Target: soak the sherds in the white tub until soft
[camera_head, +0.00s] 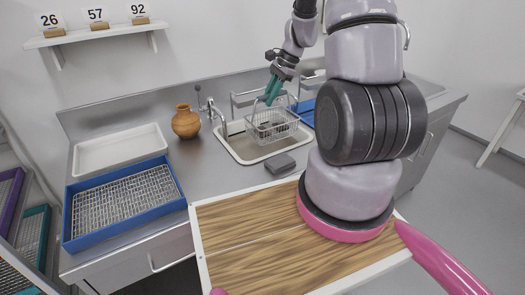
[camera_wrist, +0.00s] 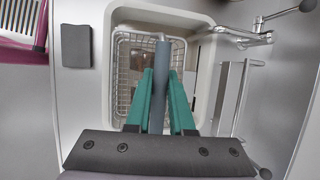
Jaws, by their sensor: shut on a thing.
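A wire basket (camera_head: 272,127) hangs in or just over the opening of the white tub (camera_head: 262,157) beside the tap. I cannot tell whether it touches the tub floor. A few dark, brownish pieces, likely sherds (camera_head: 268,129), lie inside it, partly hidden by the wires. My gripper (camera_head: 271,92) is above the basket, its teal fingers shut on the basket's grey handle. In the wrist view the fingers (camera_wrist: 160,82) close around the handle bar (camera_wrist: 162,62). The basket (camera_wrist: 124,75) lies within the tub's rim (camera_wrist: 203,75) there. Any water is hard to make out.
A grey block (camera_head: 280,163) lies on the counter before the tub. A brown jar (camera_head: 186,123) stands left of the tap (camera_head: 211,108). A white tray (camera_head: 120,150) and a blue mesh-bottomed tray (camera_head: 124,205) are at left. The wooden board (camera_head: 245,225) in front looks clear.

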